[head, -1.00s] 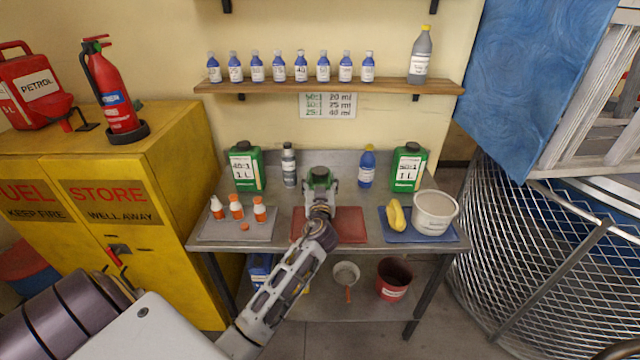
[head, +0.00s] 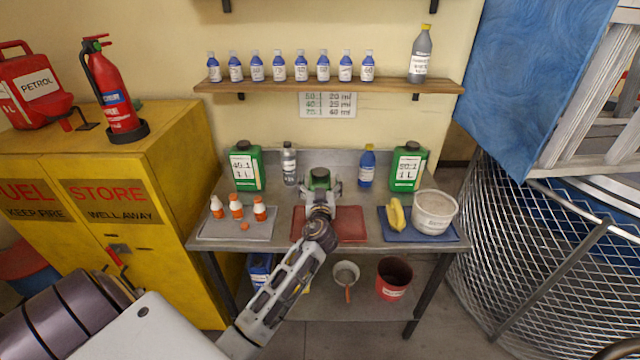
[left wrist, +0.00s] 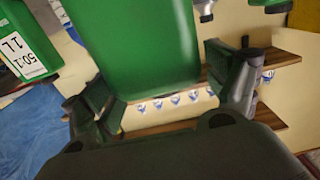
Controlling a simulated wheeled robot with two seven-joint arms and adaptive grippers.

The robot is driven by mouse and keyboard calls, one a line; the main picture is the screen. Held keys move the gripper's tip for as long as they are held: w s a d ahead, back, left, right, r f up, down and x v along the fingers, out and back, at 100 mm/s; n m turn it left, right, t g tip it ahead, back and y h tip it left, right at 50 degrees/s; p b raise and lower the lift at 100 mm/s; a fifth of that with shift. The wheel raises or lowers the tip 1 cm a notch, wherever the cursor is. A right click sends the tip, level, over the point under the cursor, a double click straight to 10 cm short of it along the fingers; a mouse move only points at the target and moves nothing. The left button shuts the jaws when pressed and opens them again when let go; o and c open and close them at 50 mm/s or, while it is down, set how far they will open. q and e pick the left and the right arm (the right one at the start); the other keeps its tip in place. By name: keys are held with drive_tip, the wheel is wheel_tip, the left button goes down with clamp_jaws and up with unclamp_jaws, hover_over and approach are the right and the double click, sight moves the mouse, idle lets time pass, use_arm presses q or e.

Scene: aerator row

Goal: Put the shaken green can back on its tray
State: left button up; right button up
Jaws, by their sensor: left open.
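A green can (head: 319,176) with a dark cap stands at the middle of the bench, at the red tray (head: 352,226); my gripper hides its lower part and whether its base rests fully on the tray. My left gripper (head: 320,188) is open at the can, with a finger to either side. In the left wrist view the can's green body (left wrist: 150,45) fills the top middle, between and beyond the spread fingers (left wrist: 168,90), with gaps showing beside it. My right gripper is not in view.
Green cans labelled 40:1 (head: 246,168) and 50:1 (head: 407,168) stand at the back. Orange bottles (head: 236,208) stand on a grey tray (head: 215,236). A blue tray (head: 447,236) holds a yellow item (head: 396,215) and white tub (head: 434,212). A shelf (head: 300,87) is above.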

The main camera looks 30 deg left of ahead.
use_arm(q)
drive_tip(key=shift+r, duration=0.1)
drive_tip(key=shift+s+d, duration=0.4)
drive_tip(key=shift+s, duration=0.15)
drive_tip(key=b+v, duration=0.3)
drive_tip(key=v, duration=0.7)
drive_tip(key=shift+s, duration=0.3)
drive_tip(key=shift+d, duration=0.1)
idle(0.4)
